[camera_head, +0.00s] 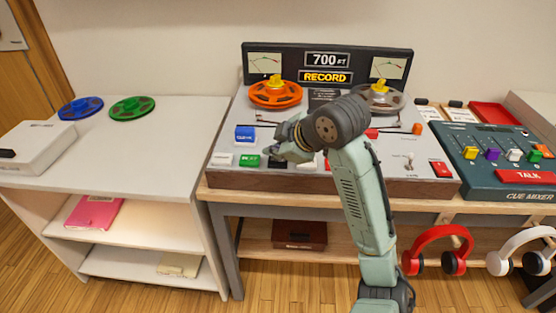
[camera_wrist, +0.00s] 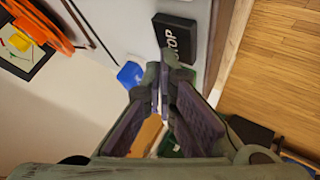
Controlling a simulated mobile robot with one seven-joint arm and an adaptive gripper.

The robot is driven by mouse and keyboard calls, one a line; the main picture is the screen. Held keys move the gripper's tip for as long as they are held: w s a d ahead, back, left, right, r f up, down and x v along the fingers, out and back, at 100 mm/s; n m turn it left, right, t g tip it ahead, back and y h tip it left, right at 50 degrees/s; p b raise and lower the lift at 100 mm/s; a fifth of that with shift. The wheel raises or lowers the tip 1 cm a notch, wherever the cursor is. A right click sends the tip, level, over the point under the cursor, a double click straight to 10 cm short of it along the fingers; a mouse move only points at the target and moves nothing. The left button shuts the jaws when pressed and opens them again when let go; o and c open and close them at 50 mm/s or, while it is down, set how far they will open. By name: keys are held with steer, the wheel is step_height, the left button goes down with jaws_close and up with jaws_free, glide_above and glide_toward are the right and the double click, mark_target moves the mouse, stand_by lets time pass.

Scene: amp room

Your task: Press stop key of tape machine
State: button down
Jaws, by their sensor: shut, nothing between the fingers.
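The tape machine (camera_head: 400,184) stands on the bench with its keys along the front. The black STOP key (camera_wrist: 176,37) shows at the top of the wrist view, its lettering partly covered by my fingertips. In the head view the arm and gripper largely hide that key. My gripper (camera_head: 285,153) is shut and empty, low over the machine's left front. In the wrist view its fingertips (camera_wrist: 172,58) overlap the key's near edge; I cannot tell whether they touch it. A green key (camera_head: 249,160) and a blue key (camera_head: 245,133) lie to the left of the gripper.
An orange reel (camera_head: 275,94) and a grey reel (camera_head: 380,98) sit behind my arm, below the meter panel reading RECORD (camera_head: 325,77). The cue mixer (camera_head: 500,160) is at the right. Headphones (camera_head: 438,249) hang below the bench's front edge.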

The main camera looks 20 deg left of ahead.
mark_target(276, 162)
steer(key=shift+f+b, duration=0.3)
steer(key=shift+f, duration=0.2)
steer(key=shift+r, duration=0.15)
stand_by(0.5)
steer(key=shift+r+p, duration=0.8)
steer(key=shift+r+p, duration=2.1)
steer(key=shift+r, duration=0.4)
stand_by(1.0)
